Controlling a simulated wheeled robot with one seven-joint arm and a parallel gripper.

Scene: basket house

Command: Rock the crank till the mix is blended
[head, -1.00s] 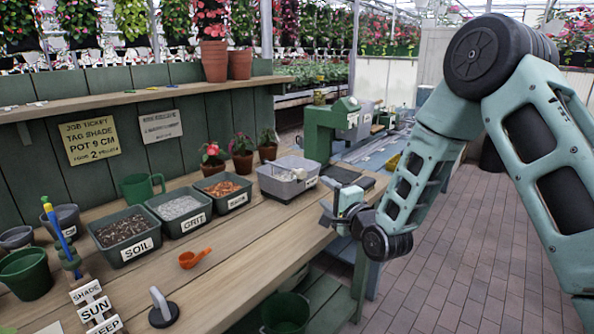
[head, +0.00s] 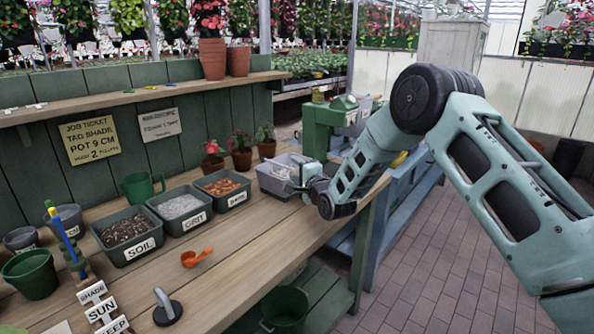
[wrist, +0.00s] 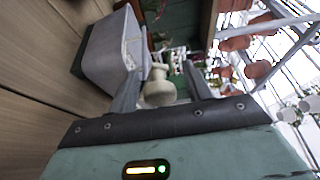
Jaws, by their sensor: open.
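The grey mixing tub (head: 268,184) stands on the bench at its right end. In the wrist view the tub (wrist: 100,62) fills the upper left. A cream crank knob (wrist: 158,93) shows between my open fingers. My gripper (head: 300,178) is at the tub's right side in the head view, and it also shows in the wrist view (wrist: 160,84). The fingers stand apart on either side of the knob; I cannot tell whether either touches it. The mix inside and most of the crank are hidden by my gripper in the head view.
Trays of soil (head: 126,238), grit (head: 181,207) and orange bark (head: 222,186) line the bench left of the tub. An orange scoop (head: 196,258) lies in front. A green machine (head: 318,130) stands behind my gripper. Potted plants (head: 241,158) stand behind the tub.

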